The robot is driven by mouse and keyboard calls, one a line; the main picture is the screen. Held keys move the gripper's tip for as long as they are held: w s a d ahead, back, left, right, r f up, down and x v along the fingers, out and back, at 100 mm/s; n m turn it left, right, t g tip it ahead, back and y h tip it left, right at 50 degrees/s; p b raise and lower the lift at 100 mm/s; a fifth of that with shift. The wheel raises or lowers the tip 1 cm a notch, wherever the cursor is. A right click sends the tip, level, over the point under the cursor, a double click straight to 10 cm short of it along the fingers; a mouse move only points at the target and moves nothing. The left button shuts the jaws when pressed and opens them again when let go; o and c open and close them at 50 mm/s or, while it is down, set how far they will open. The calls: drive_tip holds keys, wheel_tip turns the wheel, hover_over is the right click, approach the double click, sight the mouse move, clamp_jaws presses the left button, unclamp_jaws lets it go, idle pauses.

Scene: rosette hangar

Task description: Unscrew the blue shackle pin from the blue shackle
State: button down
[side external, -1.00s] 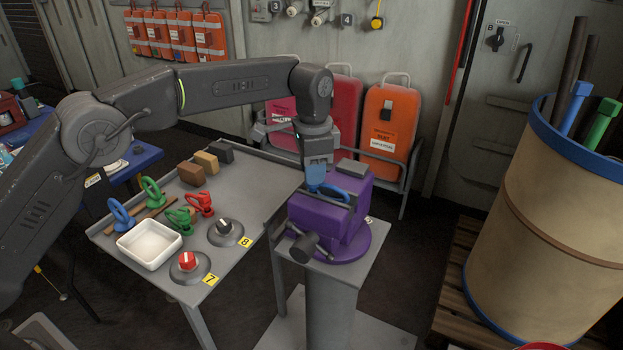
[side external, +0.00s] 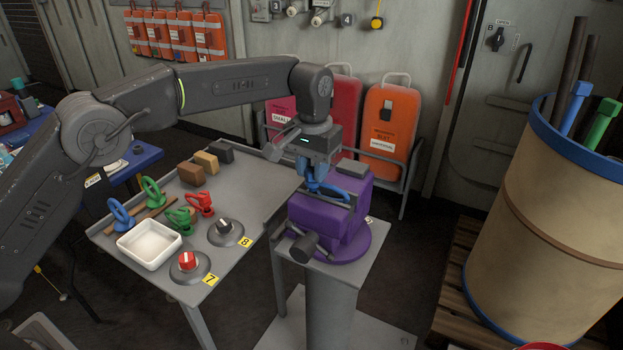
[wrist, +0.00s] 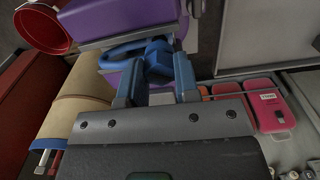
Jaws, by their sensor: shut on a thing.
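The blue shackle (side external: 338,193) is clamped in the purple vise (side external: 330,222), and it also shows in the wrist view (wrist: 122,50). My gripper (side external: 313,184) is over the vise, pointing down. In the wrist view its two fingers (wrist: 158,82) are on either side of the blue shackle pin's head (wrist: 158,62), shut on it. The pin's shank and thread are hidden, so I cannot tell how far it is screwed in.
A metal table left of the vise carries a white tray (side external: 148,252), another blue shackle (side external: 120,214), green and red shackles (side external: 200,204), blocks and two round knobs (side external: 187,262). A large drum (side external: 540,220) stands to the right. The white tray looks empty.

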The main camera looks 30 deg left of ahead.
drive_tip(key=n, duration=0.3)
drive_tip(key=n, duration=0.3)
drive_tip(key=shift+r+n, duration=0.1)
drive_tip(key=shift+n, duration=0.3)
drive_tip(key=n, duration=0.6)
drive_tip(key=shift+n, duration=0.4)
drive_tip(key=n, duration=0.9)
